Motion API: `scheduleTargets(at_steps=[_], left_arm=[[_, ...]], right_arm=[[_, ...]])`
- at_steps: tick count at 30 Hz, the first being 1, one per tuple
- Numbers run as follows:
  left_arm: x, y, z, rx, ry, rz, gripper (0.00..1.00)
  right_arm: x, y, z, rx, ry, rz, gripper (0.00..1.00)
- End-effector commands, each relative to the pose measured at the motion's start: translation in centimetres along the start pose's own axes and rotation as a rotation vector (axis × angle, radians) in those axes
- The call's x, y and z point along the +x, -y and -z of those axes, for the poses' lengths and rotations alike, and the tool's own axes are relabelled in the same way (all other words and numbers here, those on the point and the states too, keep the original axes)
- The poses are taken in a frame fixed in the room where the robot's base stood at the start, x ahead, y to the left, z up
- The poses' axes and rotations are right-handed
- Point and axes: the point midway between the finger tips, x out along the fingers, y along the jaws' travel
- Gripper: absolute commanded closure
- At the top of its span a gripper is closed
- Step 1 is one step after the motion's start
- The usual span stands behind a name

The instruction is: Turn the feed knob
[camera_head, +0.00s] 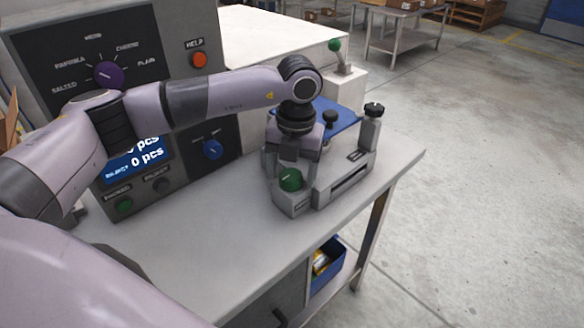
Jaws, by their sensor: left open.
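A green knob (290,179) with a pale line on top sits on a small grey block at the front of a grey metal device on the table. My left gripper (289,160) points down just behind it, open; its fingers are small and partly hidden, and I cannot tell whether they touch the knob. A blue knob (212,150) and a purple selector knob (108,74) with flavour labels are on the dark control panel. No label that I can read says which one is the feed knob. My right gripper is not in view.
The device carries a black knob (374,109) on a post at its right. A green-tipped lever (335,46) stands behind it. An orange-red help button (199,60) is on the panel. The table (225,235) is bare in front; its right edge is close to the device.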

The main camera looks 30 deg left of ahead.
Motion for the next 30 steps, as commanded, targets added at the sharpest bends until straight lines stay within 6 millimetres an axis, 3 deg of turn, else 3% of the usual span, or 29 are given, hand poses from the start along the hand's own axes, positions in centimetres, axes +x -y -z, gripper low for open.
scheduleTargets(at_steps=[4,9,20,30], left_arm=[[0.0,0.0,0.0,0.0,0.0,0.0,0.28],[0.0,0.0,0.0,0.0,-0.001,0.0,0.81],[0.0,0.0,0.0,0.042,0.002,0.0,0.81],[0.1,0.0,0.0,0.27,0.016,0.0,0.81]], right_arm=[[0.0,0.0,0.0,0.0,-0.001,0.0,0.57],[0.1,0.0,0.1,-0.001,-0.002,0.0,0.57],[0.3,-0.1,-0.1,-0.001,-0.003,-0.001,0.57],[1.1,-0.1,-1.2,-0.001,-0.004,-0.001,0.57]])
